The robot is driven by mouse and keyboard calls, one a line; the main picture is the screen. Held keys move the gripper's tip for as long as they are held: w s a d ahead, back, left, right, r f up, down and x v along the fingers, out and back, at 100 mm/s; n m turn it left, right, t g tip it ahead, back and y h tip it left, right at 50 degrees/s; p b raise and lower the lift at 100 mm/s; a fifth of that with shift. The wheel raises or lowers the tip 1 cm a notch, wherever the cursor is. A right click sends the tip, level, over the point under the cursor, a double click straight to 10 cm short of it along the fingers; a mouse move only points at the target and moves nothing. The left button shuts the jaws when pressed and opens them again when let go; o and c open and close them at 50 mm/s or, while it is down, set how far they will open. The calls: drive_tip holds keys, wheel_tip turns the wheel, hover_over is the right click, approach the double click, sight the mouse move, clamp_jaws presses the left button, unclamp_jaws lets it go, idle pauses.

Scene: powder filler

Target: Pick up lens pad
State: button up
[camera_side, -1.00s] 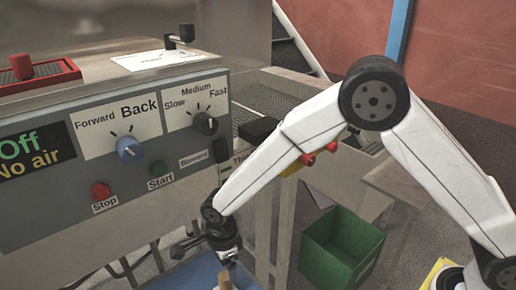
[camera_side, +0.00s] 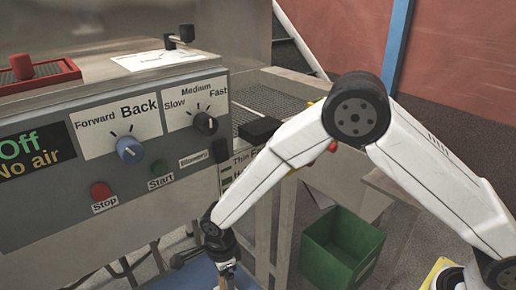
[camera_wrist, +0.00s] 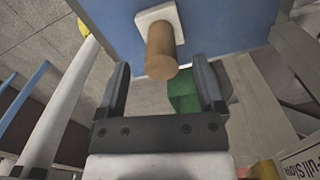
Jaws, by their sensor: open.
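The lens pad (camera_wrist: 160,50) appears in the wrist view as a white square plate with a wooden cylindrical handle, against a blue surface (camera_wrist: 225,25). My gripper (camera_wrist: 161,68) is open, with one finger on each side of the handle's free end. I see gaps between the fingers and the handle, and the white plate lies beyond the fingertips. In the side view, my gripper (camera_side: 225,265) is at the bottom edge, over the blue surface (camera_side: 180,277). The pad is mostly hidden or cut off there.
A grey control panel (camera_side: 55,205) with knobs and buttons stands left of my arm. A metal frame leg (camera_side: 262,235) is close to my gripper. A green bin (camera_side: 340,250) stands on the floor to the right. A red tray (camera_side: 45,80) sits on top of the panel.

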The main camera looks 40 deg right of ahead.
drive_tip(key=shift+f, duration=2.45)
clamp_jaws()
